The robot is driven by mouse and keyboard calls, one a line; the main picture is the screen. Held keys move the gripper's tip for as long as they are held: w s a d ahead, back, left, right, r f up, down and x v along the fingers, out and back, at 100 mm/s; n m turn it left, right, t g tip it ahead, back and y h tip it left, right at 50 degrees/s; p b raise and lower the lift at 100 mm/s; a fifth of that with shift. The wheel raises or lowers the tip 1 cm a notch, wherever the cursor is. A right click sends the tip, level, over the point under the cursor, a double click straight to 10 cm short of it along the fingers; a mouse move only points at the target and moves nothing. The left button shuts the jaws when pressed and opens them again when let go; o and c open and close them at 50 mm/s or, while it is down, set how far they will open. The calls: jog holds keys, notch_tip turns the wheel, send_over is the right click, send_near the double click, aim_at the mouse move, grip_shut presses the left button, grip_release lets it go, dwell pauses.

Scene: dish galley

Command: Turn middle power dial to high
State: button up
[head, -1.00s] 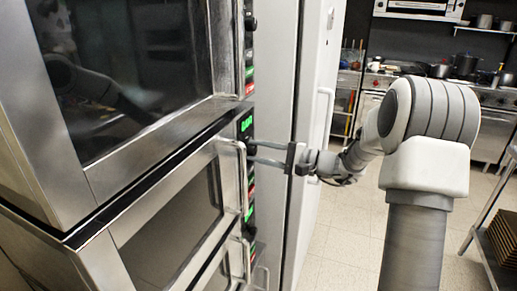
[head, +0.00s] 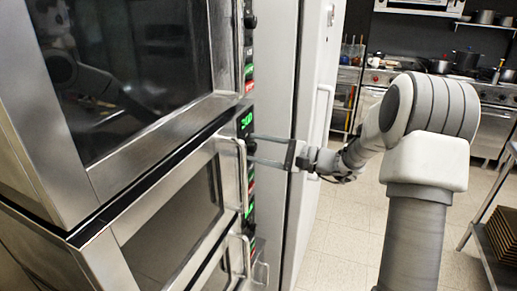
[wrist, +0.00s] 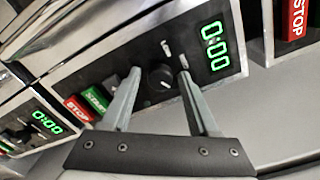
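The middle power dial (wrist: 160,77) is a round black knob on the black control panel of the middle oven (head: 165,222). My gripper (wrist: 159,74) is open, with one finger on each side of the dial. Small gaps seem to show between the knob and both fingers. The green display (wrist: 215,46) beside the dial reads 0:00. In the head view my gripper (head: 251,148) reaches the panel's edge just below the green display (head: 246,121). The dial is too small to make out in that view.
Red stop (wrist: 79,108) and green start (wrist: 95,98) buttons sit beside the left finger. Another oven panel with a dial (wrist: 22,133) shows at lower left in the wrist view. The oven door handle (head: 240,175) stands out close to my fingers. A tall white door (head: 318,130) is just right.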

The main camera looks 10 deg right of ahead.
dwell(0.3)
jog(key=b+v, duration=0.1)
jog(key=v, duration=1.6)
jog(key=shift+s+d, duration=0.15)
